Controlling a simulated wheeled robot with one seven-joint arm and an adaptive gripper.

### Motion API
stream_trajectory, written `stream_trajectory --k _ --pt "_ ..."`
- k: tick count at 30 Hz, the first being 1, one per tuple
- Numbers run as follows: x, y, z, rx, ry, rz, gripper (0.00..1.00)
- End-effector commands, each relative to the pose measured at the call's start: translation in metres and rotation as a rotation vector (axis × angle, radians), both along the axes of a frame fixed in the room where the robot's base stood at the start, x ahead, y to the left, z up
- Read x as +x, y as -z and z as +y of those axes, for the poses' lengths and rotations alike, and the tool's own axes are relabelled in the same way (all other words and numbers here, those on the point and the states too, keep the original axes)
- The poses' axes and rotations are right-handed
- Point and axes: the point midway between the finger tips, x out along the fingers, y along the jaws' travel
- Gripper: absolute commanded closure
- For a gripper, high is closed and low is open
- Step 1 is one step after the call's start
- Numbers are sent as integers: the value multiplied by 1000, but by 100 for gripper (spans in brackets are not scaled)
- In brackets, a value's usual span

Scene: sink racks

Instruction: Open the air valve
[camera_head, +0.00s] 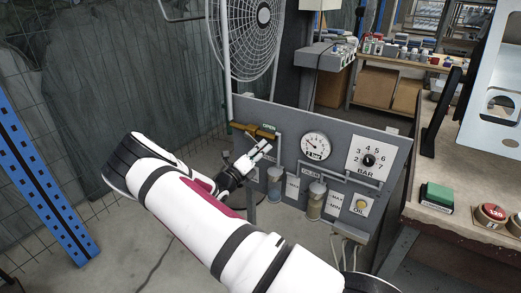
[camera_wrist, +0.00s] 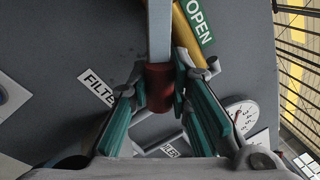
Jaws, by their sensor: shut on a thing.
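The air valve shows in the head view as a brass, pipe-like body (camera_head: 254,131) on the upper left of the grey panel. In the wrist view, its yellow body (camera_wrist: 187,42) runs beside a green OPEN label (camera_wrist: 199,20). A pale grey bar (camera_wrist: 159,30), which looks like the valve's lever, comes down from the top and ends in a dark red piece (camera_wrist: 160,86). My gripper (camera_head: 262,149) is at the panel just below the brass body. Its teal fingers stand on both sides of the red piece, closed on it. The fingertip contact is partly hidden.
The panel also bears a round gauge (camera_head: 316,146), a BAR knob (camera_head: 368,160) and two glass bowls below. A fan (camera_head: 250,35) stands behind it. A workbench (camera_head: 455,215) is to the right, a blue post (camera_head: 45,180) to the left.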

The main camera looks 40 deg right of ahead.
Motion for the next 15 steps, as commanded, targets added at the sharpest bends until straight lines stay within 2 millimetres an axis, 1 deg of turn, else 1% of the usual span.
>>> stream_trajectory --k 6,15 --pt "-2 -2 0 -11 2 34 100" --pt "-2 -1 0 -12 1 39 100"
